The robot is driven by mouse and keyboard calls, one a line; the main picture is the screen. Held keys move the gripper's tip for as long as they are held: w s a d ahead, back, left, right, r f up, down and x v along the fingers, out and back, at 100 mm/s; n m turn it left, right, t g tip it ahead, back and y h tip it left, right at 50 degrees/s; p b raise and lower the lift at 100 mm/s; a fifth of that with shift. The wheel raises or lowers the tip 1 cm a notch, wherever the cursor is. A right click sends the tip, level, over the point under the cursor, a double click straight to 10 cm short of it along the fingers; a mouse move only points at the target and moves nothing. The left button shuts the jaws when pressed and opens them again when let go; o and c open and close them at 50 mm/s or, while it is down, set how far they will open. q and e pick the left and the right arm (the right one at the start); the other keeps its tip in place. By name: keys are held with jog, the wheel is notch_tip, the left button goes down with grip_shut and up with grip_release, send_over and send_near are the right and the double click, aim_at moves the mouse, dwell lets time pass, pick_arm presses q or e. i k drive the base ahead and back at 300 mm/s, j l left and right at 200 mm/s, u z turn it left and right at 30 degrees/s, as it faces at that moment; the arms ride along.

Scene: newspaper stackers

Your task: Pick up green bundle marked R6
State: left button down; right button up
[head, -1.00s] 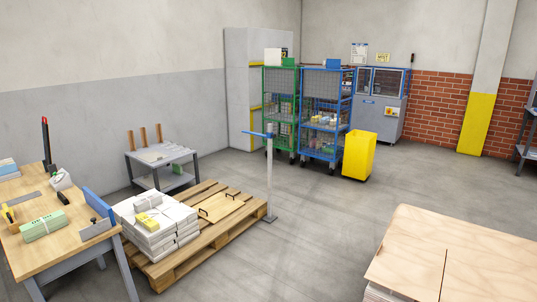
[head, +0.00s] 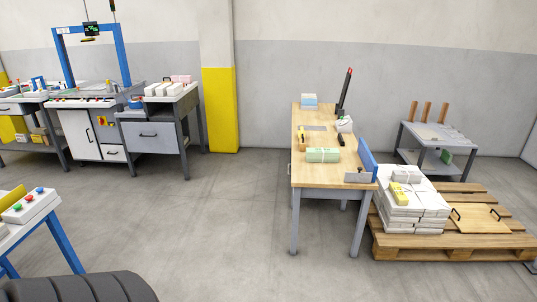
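A green bundle (head: 323,155) with a light strap around it lies on the wooden-topped workbench (head: 313,172), near the bench's front end. Any marking on it is too small to read in this view. No other bundle on the bench is green. Neither of my grippers is in the head view.
A pallet (head: 420,246) with stacked white bundles (head: 413,212) and a yellow one on top stands right of the bench. A strapping machine (head: 85,118) and side tables stand at the left. A dark tyre-like shape (head: 85,288) fills the lower left. The floor (head: 220,215) between is open.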

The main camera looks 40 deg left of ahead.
aim_at(321, 156)
jog(key=u, duration=1)
jog(key=i+j+z, duration=0.2)
jog(key=i+j, duration=1.85)
jog(key=i, duration=0.2)
jog(key=i+j+z, duration=0.1)
jog(key=i+j, duration=0.2)
jog(key=i, duration=0.2)
jog(key=i+j+z, duration=0.1)
jog(key=i+j, duration=0.25)
jog(key=i, duration=0.15)
jog(key=i+l, duration=0.1)
jog(key=l, duration=0.2)
